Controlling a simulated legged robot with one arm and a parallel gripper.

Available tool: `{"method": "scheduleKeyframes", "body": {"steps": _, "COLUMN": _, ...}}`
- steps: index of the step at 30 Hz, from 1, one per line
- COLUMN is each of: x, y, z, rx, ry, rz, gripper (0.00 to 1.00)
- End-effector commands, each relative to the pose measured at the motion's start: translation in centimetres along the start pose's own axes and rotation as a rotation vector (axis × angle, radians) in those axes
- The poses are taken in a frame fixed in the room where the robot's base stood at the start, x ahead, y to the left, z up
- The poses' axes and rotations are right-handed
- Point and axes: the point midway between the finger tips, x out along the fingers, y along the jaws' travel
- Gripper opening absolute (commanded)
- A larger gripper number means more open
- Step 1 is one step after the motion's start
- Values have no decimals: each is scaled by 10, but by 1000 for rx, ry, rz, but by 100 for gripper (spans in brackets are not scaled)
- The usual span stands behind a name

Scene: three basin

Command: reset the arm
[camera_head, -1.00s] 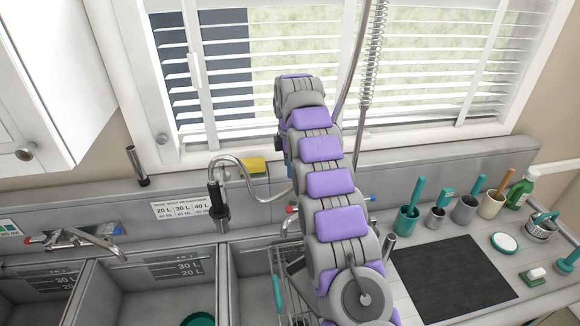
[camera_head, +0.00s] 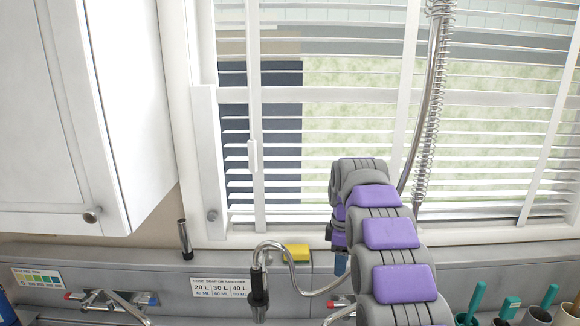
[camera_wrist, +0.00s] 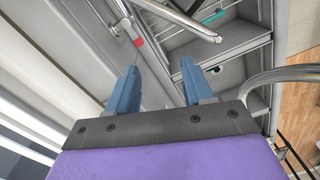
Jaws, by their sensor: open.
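My purple and grey arm rises from the lower right of the head view, in front of the window. My gripper's two blue fingers (camera_wrist: 157,90) show in the wrist view, spread apart with nothing between them. Past them in the wrist view are the grey sink basins (camera_wrist: 240,52) and a metal tap (camera_wrist: 180,18). In the head view my gripper is mostly hidden behind the arm's far end.
A coiled spring hose (camera_head: 428,130) hangs just right of my arm. A white cabinet (camera_head: 80,110) is at upper left. Cups with teal-handled tools (camera_head: 508,312) stand at lower right.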

Motion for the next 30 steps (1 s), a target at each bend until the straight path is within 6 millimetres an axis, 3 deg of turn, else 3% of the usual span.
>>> {"method": "scheduleKeyframes", "body": {"steps": 14, "x": -20, "y": -86, "z": 29, "rx": 295, "ry": -15, "rz": -26, "gripper": 51}}
{"method": "scheduleKeyframes", "body": {"steps": 30, "x": -13, "y": -199, "z": 66, "rx": 625, "ry": -38, "rz": -53, "gripper": 51}}
